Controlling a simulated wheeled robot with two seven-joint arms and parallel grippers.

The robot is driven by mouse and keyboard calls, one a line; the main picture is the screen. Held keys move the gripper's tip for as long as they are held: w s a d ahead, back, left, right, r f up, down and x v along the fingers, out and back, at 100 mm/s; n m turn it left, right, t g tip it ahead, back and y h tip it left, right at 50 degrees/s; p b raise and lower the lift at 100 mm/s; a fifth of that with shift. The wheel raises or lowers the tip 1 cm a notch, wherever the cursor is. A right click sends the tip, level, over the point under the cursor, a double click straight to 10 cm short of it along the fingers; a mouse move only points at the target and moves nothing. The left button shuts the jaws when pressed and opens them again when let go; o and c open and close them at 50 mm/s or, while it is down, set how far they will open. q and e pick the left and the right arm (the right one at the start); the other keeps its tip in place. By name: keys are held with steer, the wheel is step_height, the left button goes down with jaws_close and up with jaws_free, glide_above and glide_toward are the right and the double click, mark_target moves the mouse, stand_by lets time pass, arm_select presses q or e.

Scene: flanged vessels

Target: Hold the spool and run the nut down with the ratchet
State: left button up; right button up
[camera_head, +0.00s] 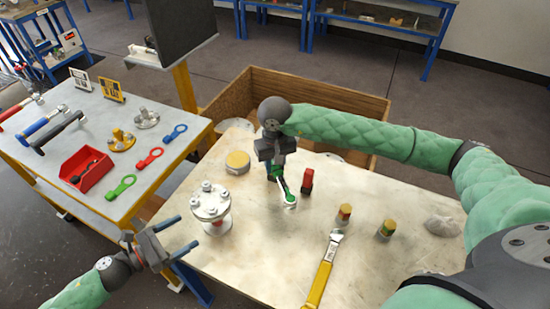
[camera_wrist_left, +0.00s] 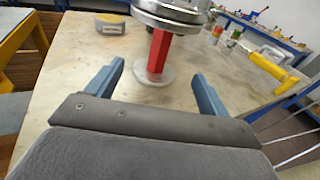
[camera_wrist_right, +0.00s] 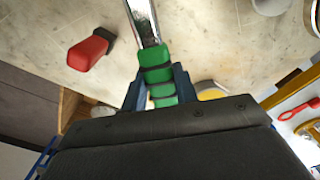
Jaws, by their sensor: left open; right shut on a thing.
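The spool (camera_head: 211,205) stands upright on the pale table, with a bolted silver top flange and a red middle. In the left wrist view its red neck (camera_wrist_left: 159,52) is ahead of my open jaws. My left gripper (camera_head: 178,233) is open and empty, to the left of the spool and apart from it. My right gripper (camera_head: 277,172) is shut on the green handle of the ratchet (camera_head: 289,198). The ratchet's silver shaft also shows in the right wrist view (camera_wrist_right: 143,20). Its head points toward the front of the table. I cannot tell which nut is loose.
A side table (camera_head: 60,175) holds tools and a red bin (camera_head: 86,169). A wooden crate (camera_head: 330,97) stands behind.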

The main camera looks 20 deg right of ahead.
mark_target(208, 228)
arm_select(q)
steer(key=shift+w+d+p, duration=0.3)
steer(key=shift+d+p, duration=0.15)
steer(key=shift+d, duration=0.1)
arm_select(e)
steer(key=shift+w+r, duration=0.1)
steer(key=shift+r, duration=0.25)
arm_select(q)
steer(key=p+x, duration=0.2)
steer(key=x, duration=0.4)
steer(key=shift+d, duration=0.3)
arm_select(e)
step_height(208, 228, up, 2)
steer(key=shift+r, duration=0.1)
arm_select(q)
steer(key=shift+x, duration=1.1)
arm_select(e)
steer(key=shift+r, duration=0.1)
arm_select(q)
steer(key=shift+f, duration=0.1)
steer(key=c, duration=1.5)
